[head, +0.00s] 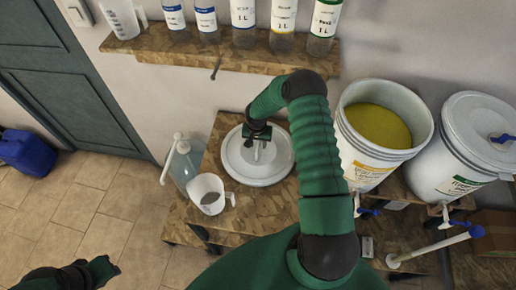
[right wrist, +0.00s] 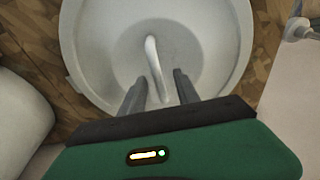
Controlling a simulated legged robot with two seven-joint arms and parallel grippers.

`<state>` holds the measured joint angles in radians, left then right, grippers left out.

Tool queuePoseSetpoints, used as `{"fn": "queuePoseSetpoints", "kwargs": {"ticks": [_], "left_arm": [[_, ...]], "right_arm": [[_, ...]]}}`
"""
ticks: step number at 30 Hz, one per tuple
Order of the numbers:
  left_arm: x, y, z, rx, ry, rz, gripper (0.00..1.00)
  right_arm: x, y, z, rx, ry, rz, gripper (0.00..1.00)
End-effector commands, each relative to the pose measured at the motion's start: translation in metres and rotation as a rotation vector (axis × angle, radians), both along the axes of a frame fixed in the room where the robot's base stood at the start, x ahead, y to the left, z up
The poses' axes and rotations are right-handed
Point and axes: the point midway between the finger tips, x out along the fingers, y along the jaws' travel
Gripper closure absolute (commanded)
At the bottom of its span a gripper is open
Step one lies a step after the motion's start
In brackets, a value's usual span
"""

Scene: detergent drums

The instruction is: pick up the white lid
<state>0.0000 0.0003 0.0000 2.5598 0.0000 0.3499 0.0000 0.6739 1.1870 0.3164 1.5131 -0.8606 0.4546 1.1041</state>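The white lid (head: 278,170) lies flat on a wooden table. It is round, with a raised rim and an arched white handle, and also shows in the right wrist view (right wrist: 215,30). My right gripper (head: 258,148) is over the lid's middle. In the right wrist view its two fingers (right wrist: 160,77) are apart, one on each side of the handle (right wrist: 153,55), with gaps visible; the gripper is open. How far the fingertips are above the lid is hard to tell. My left gripper (head: 85,273) is at the bottom left, dark and partly cut off; its fingers are unclear.
A white measuring jug (head: 207,195) and a pump bottle (head: 182,163) stand close left of the lid. An open drum with yellow contents (head: 370,158) and a closed drum (head: 450,165) stand to the right. A bottle shelf (head: 185,50) is above.

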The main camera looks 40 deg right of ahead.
Motion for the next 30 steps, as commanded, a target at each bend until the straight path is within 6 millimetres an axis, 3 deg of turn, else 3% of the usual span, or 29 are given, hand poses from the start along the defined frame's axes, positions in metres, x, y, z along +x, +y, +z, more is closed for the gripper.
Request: {"fn": "queuePoseSetpoints", "kwargs": {"ticks": [5,11,20,30], "left_arm": [[0.0,0.0,0.009,0.0,0.0,0.0,0.72],[0.0,0.0,0.008,0.0,0.0,0.0,0.72],[0.0,0.0,0.008,0.0,0.0,0.0,0.72],[0.0,0.0,0.008,0.0,0.0,0.0,0.72]], "right_arm": [[0.003,-0.003,-0.023,0.002,0.001,-0.002,0.62],[0.004,-0.003,-0.026,0.0,0.0,-0.001,0.62],[0.004,-0.003,-0.026,0.001,0.001,-0.001,0.99],[0.003,-0.002,-0.026,0.001,0.002,-0.001,1.0]]}}
